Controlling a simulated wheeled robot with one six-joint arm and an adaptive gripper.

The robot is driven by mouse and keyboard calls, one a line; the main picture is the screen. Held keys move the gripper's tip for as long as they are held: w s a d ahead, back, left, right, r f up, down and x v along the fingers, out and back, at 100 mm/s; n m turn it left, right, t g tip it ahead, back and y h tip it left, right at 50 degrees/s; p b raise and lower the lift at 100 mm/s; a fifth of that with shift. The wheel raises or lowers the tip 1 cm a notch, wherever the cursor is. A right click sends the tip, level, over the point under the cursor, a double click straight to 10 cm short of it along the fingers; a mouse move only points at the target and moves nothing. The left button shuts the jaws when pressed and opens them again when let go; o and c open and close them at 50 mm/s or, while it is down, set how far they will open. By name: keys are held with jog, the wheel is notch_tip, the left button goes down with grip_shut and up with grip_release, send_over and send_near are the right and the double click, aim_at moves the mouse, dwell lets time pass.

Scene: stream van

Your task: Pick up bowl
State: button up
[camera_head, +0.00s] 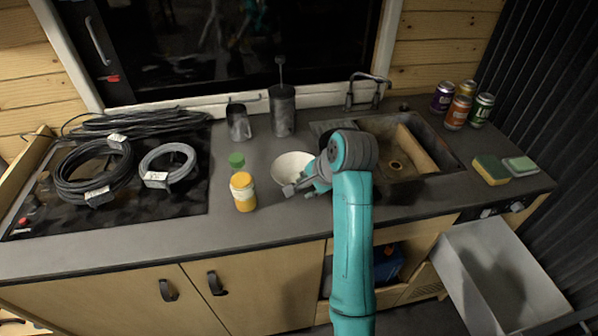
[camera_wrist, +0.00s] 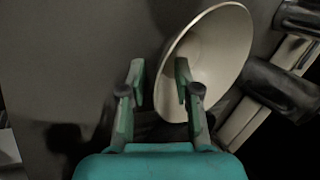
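The white bowl (camera_head: 291,164) stands on the grey counter just left of the sink, partly hidden by my arm. In the wrist view the bowl (camera_wrist: 222,45) fills the upper right, its hollow partly visible. My gripper (camera_wrist: 160,72) is open, with a gap between its two fingers. The right finger overlaps the bowl's inside and the left finger is outside, with the near rim between them. I cannot tell whether either finger touches the bowl. In the head view my gripper (camera_head: 300,184) is at the bowl's front right side.
A yellow jar (camera_head: 243,192) and a green lid (camera_head: 236,160) are left of the bowl. Dark metal cups (camera_head: 238,122) stand behind. The sink (camera_head: 432,150) is right, with several cans (camera_head: 456,112) and sponges (camera_head: 491,170) beyond. Coiled cables (camera_head: 95,172) lie left.

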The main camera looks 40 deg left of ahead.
jog(key=shift+c, duration=0.2)
grip_shut()
jog(key=shift+r, duration=0.1)
